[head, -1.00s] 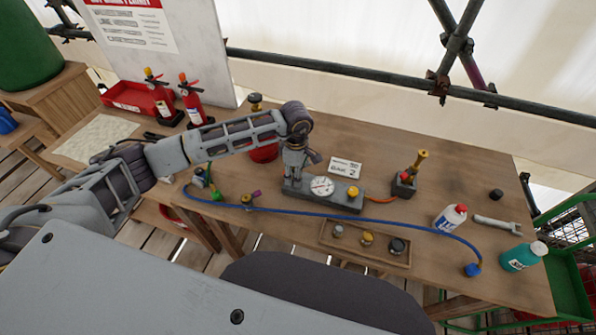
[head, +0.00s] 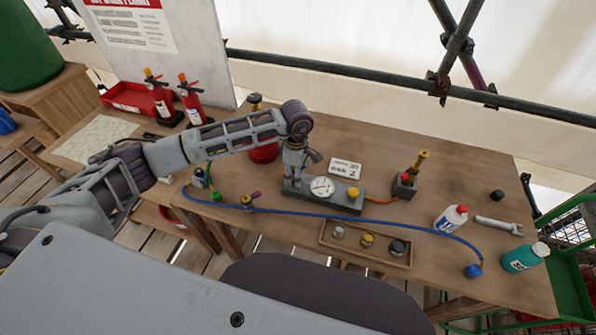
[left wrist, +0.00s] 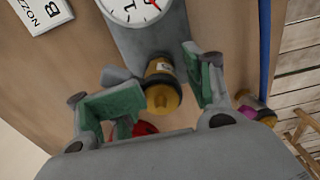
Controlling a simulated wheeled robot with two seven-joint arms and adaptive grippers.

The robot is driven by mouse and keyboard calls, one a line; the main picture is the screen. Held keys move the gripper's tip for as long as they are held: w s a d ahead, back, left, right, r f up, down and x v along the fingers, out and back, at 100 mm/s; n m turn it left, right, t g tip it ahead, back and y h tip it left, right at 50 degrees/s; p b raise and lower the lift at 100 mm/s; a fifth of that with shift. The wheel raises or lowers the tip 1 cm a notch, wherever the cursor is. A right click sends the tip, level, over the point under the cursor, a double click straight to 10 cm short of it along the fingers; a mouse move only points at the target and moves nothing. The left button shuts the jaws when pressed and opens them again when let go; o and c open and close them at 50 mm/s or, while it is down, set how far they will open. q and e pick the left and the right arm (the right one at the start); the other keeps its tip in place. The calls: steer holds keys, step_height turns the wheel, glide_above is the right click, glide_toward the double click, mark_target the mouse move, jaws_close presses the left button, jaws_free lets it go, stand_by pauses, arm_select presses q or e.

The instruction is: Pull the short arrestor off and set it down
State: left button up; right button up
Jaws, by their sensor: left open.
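A brass cylindrical fitting with a pale label (left wrist: 162,85), which looks like the short arrestor, stands on the end of a grey block with a round gauge (head: 295,186). In the head view my gripper hides this fitting. My left gripper (left wrist: 155,95) is open, with green-padded fingers on either side of the fitting. I cannot tell whether either pad touches it. In the head view the left gripper (head: 295,170) is over the block's left end, pointing down. My right gripper is not in view.
A white card (head: 345,168) stands behind the block. A brass fitting with a purple part (head: 248,200) lies left.

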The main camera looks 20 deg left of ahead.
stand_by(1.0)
arm_select(q)
steer(key=shift+c, duration=0.3)
steer(key=shift+s+f, duration=0.1)
steer(key=shift+s, duration=0.05)
jaws_close()
stand_by(0.3)
steer(key=shift+r, duration=0.95)
steer(key=shift+r, duration=0.2)
steer(key=shift+r+p, duration=1.1)
steer(key=shift+r, duration=0.85)
